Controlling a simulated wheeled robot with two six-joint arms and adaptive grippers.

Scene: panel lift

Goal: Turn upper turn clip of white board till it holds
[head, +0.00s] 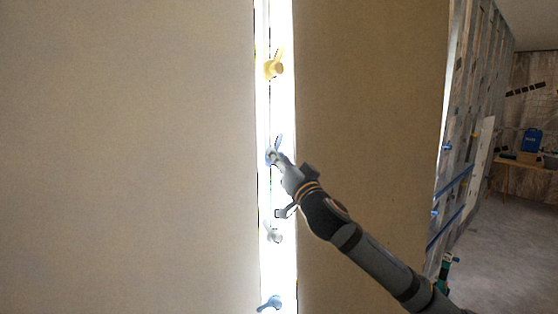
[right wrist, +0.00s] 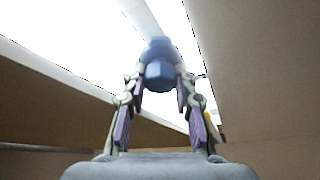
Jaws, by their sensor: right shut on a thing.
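A narrow, brightly lit white strip (head: 282,195) runs upright between two large beige boards, the left board (head: 130,160) and the right board (head: 365,100). Turn clips sit one above another along it: a yellow clip (head: 274,67) at the top, a blue clip (head: 278,143) below it, a pale grey clip (head: 272,234), and another blue clip (head: 269,303) lowest. My right gripper (head: 279,158) is at the upper blue clip. In the right wrist view its fingers are shut on this blue clip's knob (right wrist: 160,73). The gripper partly hides the clip. My left gripper is out of view.
A metal stud frame with blue parts (head: 455,190) stands to the right of the boards. Further back is a wooden table (head: 525,170) with a blue container (head: 531,140). The grey floor (head: 505,250) is open at the right.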

